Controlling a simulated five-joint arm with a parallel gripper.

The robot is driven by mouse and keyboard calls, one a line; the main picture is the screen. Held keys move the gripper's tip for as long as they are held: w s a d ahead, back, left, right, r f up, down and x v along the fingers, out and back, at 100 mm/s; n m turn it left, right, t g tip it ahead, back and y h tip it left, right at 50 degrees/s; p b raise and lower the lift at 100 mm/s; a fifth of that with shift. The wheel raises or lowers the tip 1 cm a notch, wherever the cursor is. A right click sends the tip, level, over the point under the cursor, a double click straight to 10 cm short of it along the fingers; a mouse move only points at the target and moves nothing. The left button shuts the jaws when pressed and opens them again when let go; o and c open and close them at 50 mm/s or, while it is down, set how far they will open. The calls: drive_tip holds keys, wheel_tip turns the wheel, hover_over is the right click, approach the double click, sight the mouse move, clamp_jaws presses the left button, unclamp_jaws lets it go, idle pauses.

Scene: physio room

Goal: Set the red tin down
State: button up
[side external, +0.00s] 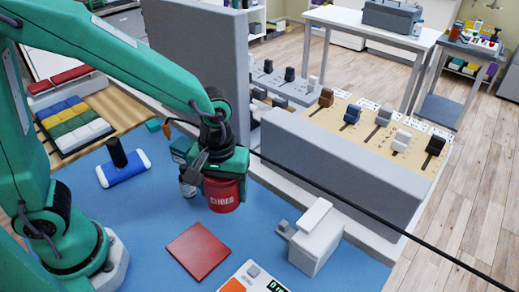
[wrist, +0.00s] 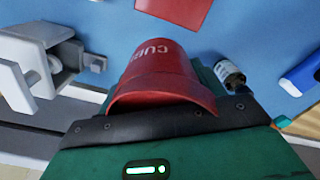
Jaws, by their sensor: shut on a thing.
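The red tin (side external: 224,196), with white lettering on its side, is held under my gripper (side external: 222,174) in the side view. The gripper is shut on the tin near its top. In the wrist view the tin (wrist: 163,78) fills the middle, in front of the dark jaw edge; the fingertips are hidden there. The tin looks roughly upright above the blue table surface (side external: 150,225). I cannot tell how large the gap under it is. A flat red square (side external: 199,251) lies on the blue surface, nearer the side camera than the tin.
A small can (side external: 187,187) stands close to the tin's left. A white clamp-like block (side external: 317,238) stands to the right. A blue-and-white roller-like thing (side external: 123,169) lies at left. A grey partition (side external: 340,170) stands behind. A device (side external: 252,279) is at the front edge.

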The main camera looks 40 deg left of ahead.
drive_tip(key=w+a+f, duration=0.3)
drive_tip(key=w+a, duration=0.1)
drive_tip(key=w+a+f, duration=0.2)
drive_tip(key=a, duration=0.1)
drive_tip(key=shift+w+f, duration=0.15)
drive_tip(key=shift+f, duration=0.15)
drive_tip(key=shift+f, duration=2.05)
drive_tip(key=shift+f, duration=0.1)
drive_tip(key=o, duration=1)
drive_tip(key=shift+o, duration=0.2)
wheel_tip(320, 180, up, 12)
